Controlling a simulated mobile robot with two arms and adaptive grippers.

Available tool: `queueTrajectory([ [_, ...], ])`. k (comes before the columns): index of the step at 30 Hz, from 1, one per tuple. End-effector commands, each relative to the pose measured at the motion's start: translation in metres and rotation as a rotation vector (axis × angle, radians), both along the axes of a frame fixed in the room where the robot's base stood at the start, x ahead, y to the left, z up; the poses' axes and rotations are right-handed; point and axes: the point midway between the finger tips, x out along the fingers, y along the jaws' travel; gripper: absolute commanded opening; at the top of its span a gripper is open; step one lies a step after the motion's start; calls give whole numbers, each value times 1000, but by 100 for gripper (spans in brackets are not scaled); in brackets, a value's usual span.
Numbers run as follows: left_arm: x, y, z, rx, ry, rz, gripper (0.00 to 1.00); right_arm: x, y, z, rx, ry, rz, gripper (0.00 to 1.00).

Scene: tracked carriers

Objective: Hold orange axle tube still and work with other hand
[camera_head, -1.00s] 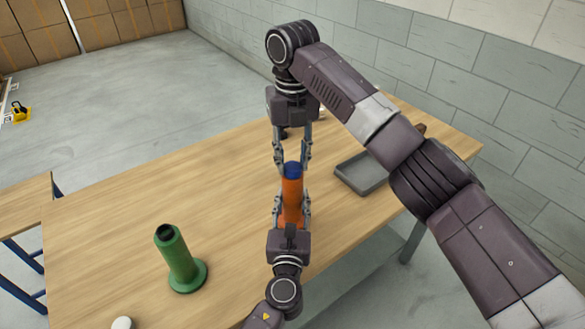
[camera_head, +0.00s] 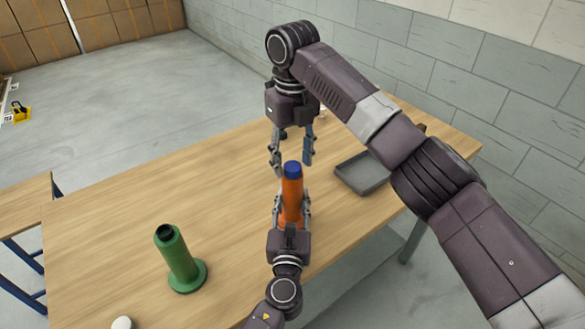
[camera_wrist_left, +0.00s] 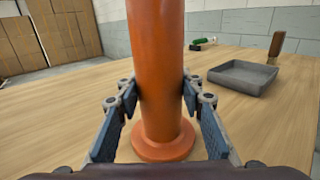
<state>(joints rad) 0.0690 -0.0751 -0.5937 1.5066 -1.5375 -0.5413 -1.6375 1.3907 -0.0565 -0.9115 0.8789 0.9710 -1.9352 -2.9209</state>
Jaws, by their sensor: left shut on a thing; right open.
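The orange axle tube (camera_head: 292,201) stands upright on the wooden table, with a blue piece (camera_head: 292,169) at its top. In the left wrist view the tube (camera_wrist_left: 155,70) fills the middle, its flanged base on the tabletop. My left gripper (camera_head: 292,207) is shut on the tube, one finger on each side, low on its body. My right gripper (camera_head: 291,160) is open above and behind the tube's top, fingers pointing down, with nothing between them. Its fingertips look apart from the blue piece.
A green flanged tube (camera_head: 178,260) stands on the table (camera_head: 130,220) at the left. A grey tray (camera_head: 362,174) lies at the right, partly behind my right arm. A white round object (camera_head: 122,323) is at the front left edge. The table's middle left is clear.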

Motion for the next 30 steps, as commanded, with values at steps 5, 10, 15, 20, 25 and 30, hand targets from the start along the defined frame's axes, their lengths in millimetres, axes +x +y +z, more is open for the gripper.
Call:
queueTrajectory([
  [5,0,0,-1,0,1,0,0,0,1,0,1,2,-214,46],
  [10,0,0,-1,0,1,0,0,-1,1,0,1,2,-466,46],
  [15,0,0,-1,0,1,0,0,0,1,0,1,2,-704,46],
  [20,0,0,-1,0,1,0,0,0,0,0,0,1,-823,46],
  [25,0,0,-1,0,1,0,0,0,1,0,0,1,-937,46],
  [30,0,0,-1,0,1,0,0,0,1,0,1,1,-1188,46],
])
